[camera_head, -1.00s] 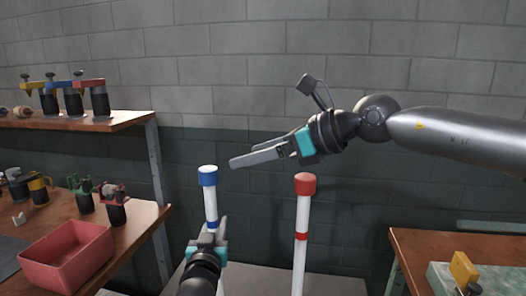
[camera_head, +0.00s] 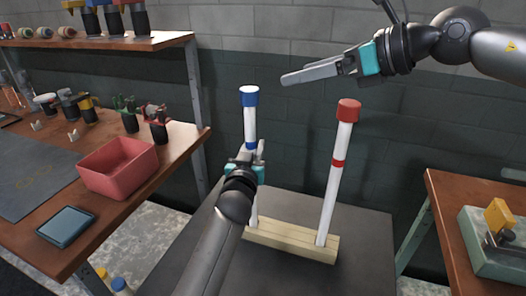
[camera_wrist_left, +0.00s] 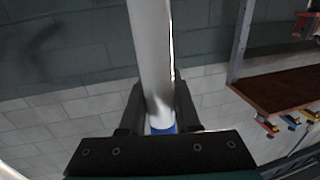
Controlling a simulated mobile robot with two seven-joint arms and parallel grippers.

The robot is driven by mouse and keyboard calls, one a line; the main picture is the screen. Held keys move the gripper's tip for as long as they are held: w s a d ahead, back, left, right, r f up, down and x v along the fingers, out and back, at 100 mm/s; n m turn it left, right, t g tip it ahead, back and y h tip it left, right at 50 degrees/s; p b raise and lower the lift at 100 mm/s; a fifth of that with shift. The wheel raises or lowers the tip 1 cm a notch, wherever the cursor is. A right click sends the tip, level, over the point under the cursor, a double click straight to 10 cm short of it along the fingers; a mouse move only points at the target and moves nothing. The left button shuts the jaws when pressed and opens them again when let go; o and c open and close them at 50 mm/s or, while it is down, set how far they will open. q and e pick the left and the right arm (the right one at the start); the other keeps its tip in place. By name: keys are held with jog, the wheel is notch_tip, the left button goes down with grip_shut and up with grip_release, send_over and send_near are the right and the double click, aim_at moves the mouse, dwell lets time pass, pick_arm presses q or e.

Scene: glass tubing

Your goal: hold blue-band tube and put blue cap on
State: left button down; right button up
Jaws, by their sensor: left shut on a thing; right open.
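The blue-band tube (camera_head: 251,130) stands upright, white, with a blue cap (camera_head: 249,96) on its top end. My left gripper (camera_head: 248,158) is shut around this tube, near its blue band. In the left wrist view the tube (camera_wrist_left: 151,55) runs between my left fingers (camera_wrist_left: 160,108), and the blue band (camera_wrist_left: 163,129) shows close to the palm. My right gripper (camera_head: 285,79) is open and empty, up and to the right of the blue cap and apart from it. My left arm hides part of the tube's lower length.
A red-band tube (camera_head: 336,190) with a red cap (camera_head: 348,110) stands to the right in a wooden block (camera_head: 290,243) on a grey table (camera_head: 340,275). A left bench holds a red bin (camera_head: 118,168) and several tools. A right bench holds a green box (camera_head: 490,245).

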pick_arm(q)
jog(key=c, duration=0.5)
grip_release()
jog(key=shift+c, duration=0.2)
jog(key=shift+s, duration=0.1)
jog(key=s+a, duration=0.2)
jog(key=s, duration=0.9)
jog(key=shift+s+a, duration=0.15)
jog(key=shift+s, duration=0.15)
jog(key=shift+s+f, duration=0.1)
